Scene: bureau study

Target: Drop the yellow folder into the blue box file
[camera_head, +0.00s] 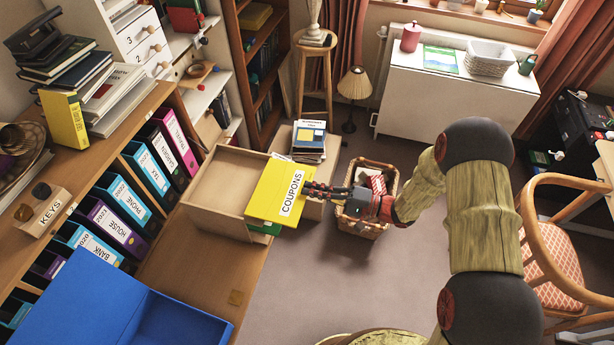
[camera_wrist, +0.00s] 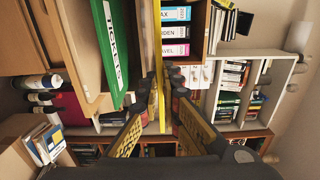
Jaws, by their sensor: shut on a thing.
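The yellow folder (camera_head: 275,191), with a white label reading COUPONS, is held out by my gripper (camera_head: 325,190), whose fingers are shut on its right edge. It hangs over the right part of an open wooden drawer. In the wrist view the folder (camera_wrist: 160,95) is seen edge-on between the fingers of my gripper (camera_wrist: 165,100). The blue box file (camera_head: 125,306) stands open at the lower left of the head view, well apart from the folder. Part of it is cut off by the frame edge.
The open wooden drawer (camera_head: 218,194) holds a green folder labelled TICKETS (camera_wrist: 112,40). Several binders stand on the shelf at left, next to a KEYS box (camera_head: 42,209). A wicker basket (camera_head: 362,225) stands on the floor beneath my wrist.

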